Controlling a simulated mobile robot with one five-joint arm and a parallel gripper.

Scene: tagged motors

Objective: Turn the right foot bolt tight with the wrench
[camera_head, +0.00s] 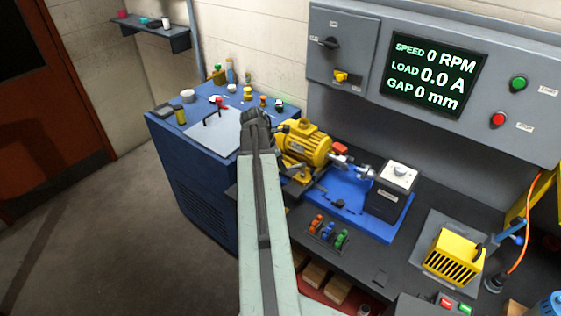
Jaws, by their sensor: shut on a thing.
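The yellow motor (304,146) sits on the blue base plate (352,211) on the dark bench. The motor's feet are small and partly hidden by my arm, and I cannot make out the right foot bolt. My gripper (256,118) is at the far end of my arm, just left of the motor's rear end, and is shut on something. My own arm hides most of what it holds. I cannot make out a wrench.
A blue cabinet (185,182) with small bottles and jars stands left. Coloured clamps (327,232) lie in front of the base plate. A yellow ribbed box (453,256) stands right. A grey panel (430,30) behind reads 0 RPM, 0.0 A, 0 mm. Floor at left is clear.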

